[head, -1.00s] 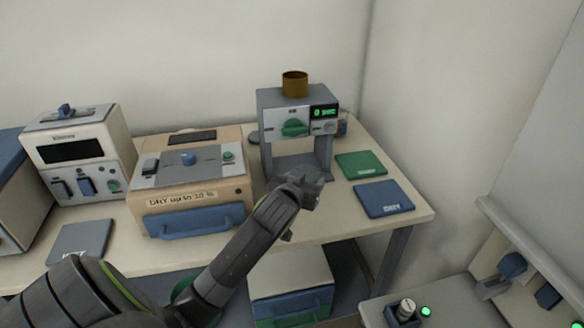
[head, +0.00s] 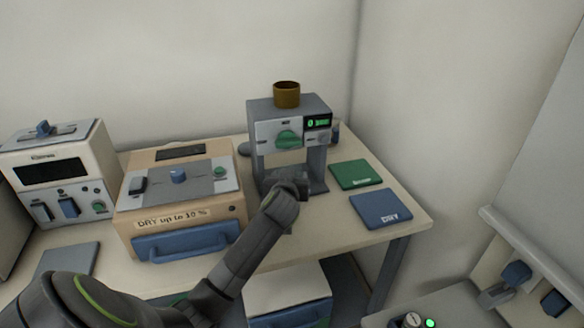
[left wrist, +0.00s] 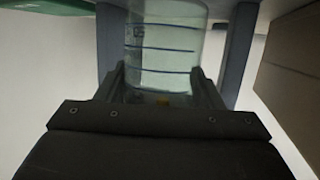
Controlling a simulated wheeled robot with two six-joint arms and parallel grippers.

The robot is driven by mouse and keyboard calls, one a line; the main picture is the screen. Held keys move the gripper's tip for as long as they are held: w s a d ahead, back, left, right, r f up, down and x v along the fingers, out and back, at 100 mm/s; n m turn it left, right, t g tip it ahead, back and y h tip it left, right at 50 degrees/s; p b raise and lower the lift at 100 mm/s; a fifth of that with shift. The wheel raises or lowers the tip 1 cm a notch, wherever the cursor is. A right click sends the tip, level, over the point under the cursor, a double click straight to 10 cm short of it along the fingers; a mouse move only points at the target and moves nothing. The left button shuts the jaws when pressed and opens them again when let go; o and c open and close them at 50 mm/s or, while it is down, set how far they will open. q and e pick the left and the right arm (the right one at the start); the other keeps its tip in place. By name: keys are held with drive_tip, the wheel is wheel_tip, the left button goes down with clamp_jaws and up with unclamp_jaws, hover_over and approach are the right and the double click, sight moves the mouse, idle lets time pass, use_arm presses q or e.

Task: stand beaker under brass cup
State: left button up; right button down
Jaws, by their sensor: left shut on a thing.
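The brass cup (head: 286,94) sits on top of a grey stand-like device (head: 258,112) with a green knob and a lit green display. My left gripper (head: 294,188) is at the front of the open bay under that device. In the left wrist view, my left gripper (left wrist: 160,90) is shut on a clear beaker (left wrist: 160,45) with blue graduation lines. The beaker is between the device's two grey legs in that view; its upper part is cut off by the frame. In the head view the beaker is hidden behind my gripper and arm. My right gripper is not in view.
A tan box furnace (head: 180,160) marked DRY stands left of the device, with a white unit (head: 60,170) beyond it. A green mat (head: 356,174) and a blue mat (head: 381,209) lie to the right. The table's front right corner is free.

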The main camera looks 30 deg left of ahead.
use_arm(q)
drive_tip(key=shift+w+a, duration=0.25)
drive_tip(key=shift+w, duration=0.25)
drive_tip(key=shift+w+a, duration=0.25)
drive_tip(key=shift+w, duration=0.25)
drive_tip(key=shift+w+a, duration=0.2)
drive_tip(key=shift+w, duration=0.2)
drive_tip(key=x, duration=0.3)
drive_tip(key=shift+w+a, duration=0.15)
drive_tip(key=shift+w, duration=0.1)
drive_tip(key=shift+f, duration=0.3)
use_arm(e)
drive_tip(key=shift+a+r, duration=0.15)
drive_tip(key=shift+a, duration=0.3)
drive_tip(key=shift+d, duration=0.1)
use_arm(q)
drive_tip(key=shift+f, duration=0.1)
drive_tip(key=o, duration=1)
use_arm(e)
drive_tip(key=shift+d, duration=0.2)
